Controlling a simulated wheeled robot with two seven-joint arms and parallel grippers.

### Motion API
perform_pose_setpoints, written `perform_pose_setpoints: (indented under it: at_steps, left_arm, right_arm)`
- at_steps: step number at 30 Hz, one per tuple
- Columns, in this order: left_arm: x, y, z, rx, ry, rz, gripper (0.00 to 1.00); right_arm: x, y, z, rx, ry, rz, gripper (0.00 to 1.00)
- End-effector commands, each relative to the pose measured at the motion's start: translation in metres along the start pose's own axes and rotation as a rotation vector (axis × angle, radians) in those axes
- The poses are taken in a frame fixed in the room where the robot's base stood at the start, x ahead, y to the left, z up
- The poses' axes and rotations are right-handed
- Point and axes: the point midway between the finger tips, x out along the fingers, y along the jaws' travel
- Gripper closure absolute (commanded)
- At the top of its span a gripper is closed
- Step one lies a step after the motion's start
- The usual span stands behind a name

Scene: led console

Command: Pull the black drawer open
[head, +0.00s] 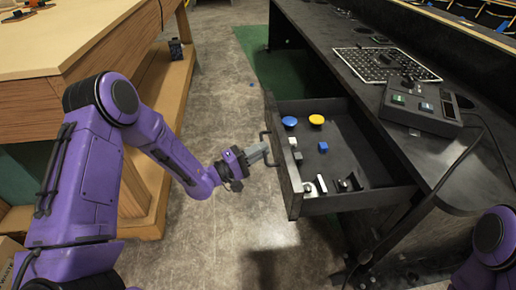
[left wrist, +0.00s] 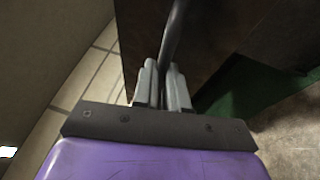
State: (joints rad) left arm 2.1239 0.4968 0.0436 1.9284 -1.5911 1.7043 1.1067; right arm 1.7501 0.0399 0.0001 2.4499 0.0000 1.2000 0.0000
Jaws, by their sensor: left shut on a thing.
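The black drawer (head: 345,193) stands pulled out of the black console desk, and its inside shows in the head view. It holds a blue round button, a yellow round button, a small blue block and several grey and black parts. My left gripper (head: 262,151) is at the drawer's front, shut on its dark bar handle (head: 266,147). In the left wrist view the two grey fingers (left wrist: 162,85) are on either side of the handle bar (left wrist: 175,35). Of my right arm only a purple link shows at the lower right; its gripper is out of view.
The black desk (head: 335,35) carries a perforated panel (head: 385,64) and a control box (head: 422,105) with a cable. A wooden workbench (head: 75,45) stands at the left. Bare concrete floor (head: 215,90) lies between them, with a green mat (head: 262,65) by the desk.

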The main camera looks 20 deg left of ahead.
Motion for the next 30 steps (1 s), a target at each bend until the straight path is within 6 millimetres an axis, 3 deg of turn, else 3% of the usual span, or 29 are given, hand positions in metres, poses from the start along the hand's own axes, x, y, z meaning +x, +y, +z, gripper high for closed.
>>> perform_pose_setpoints:
  at_steps: [16,17,18,27,30]
  left_arm:
    - [-0.002,-0.001,0.003,-0.002,-0.019,-0.005,1.00]
    - [-0.002,-0.001,0.003,-0.002,-0.018,-0.005,0.78]
    - [-0.002,-0.001,0.002,-0.002,-0.018,-0.005,0.65]
    - [-0.003,0.000,0.001,-0.002,-0.014,-0.002,0.63]
    - [-0.013,0.000,0.001,-0.003,-0.013,-0.003,0.63]
  right_arm:
    - [0.000,0.000,0.000,0.000,0.000,0.000,0.57]
    - [0.000,0.000,0.000,0.000,0.000,0.000,0.57]
    - [0.000,0.000,0.000,0.000,0.000,0.000,0.57]
    - [0.000,0.000,0.000,0.000,0.000,0.000,0.57]
    - [-0.001,0.000,0.000,0.000,0.000,0.000,0.57]
